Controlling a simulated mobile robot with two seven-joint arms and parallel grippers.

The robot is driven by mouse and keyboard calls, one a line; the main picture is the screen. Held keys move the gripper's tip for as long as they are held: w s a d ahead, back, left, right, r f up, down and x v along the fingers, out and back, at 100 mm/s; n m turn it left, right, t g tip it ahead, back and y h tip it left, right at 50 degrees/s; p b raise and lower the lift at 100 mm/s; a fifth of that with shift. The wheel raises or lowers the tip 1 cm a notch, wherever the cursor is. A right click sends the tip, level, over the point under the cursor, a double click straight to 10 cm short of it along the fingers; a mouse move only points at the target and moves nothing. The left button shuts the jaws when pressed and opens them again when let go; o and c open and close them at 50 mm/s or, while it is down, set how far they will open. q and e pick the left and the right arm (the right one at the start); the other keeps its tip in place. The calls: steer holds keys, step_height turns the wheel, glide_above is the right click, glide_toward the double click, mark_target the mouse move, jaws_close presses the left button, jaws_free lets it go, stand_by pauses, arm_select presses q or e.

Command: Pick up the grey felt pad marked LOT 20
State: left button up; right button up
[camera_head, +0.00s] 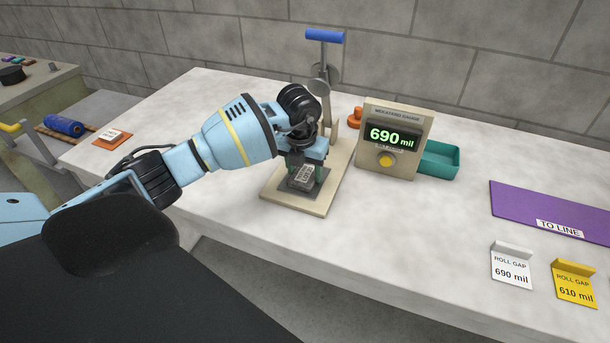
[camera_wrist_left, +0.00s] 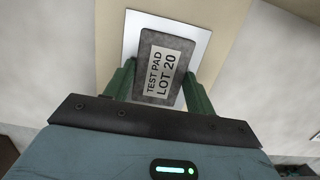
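The grey felt pad marked LOT 20 (camera_head: 304,175) lies on the white plate of the beige gauge stand (camera_head: 335,170). It also shows in the left wrist view (camera_wrist_left: 167,68), with its label readable, slightly turned relative to my fingers. My left gripper (camera_head: 304,181) is over the stand, pointing down. Its green fingers stand one on each side of the pad's near end in the left wrist view (camera_wrist_left: 160,92). The fingers look open, with narrow gaps beside the pad; contact is hard to tell. My right gripper is not in view.
The measuring gauge display (camera_head: 392,140) reads 690 mil, right of the stand. A blue-handled lever (camera_head: 324,38) rises behind my gripper. A teal tray (camera_head: 440,160), purple mat (camera_head: 530,205), white card (camera_head: 511,267) and yellow card (camera_head: 575,283) lie to the right. An orange mat (camera_head: 124,138) is at left.

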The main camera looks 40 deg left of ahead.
mark_target(305, 173)
arm_select(q)
steer(key=c, duration=0.5)
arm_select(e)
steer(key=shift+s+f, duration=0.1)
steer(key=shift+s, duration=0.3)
arm_select(q)
steer(key=shift+c, duration=0.2)
steer(key=shift+r, duration=0.85)
step_height(305, 173, up, 2)
steer(key=shift+s, duration=0.15)
steer(key=s+a+r+b, duration=0.1)
steer(key=s+a, duration=0.1)
steer(key=s, duration=1.3)
steer(key=shift+s+a+r, duration=0.15)
steer(key=shift+s+a, duration=0.05)
steer(key=shift+s, duration=0.1)
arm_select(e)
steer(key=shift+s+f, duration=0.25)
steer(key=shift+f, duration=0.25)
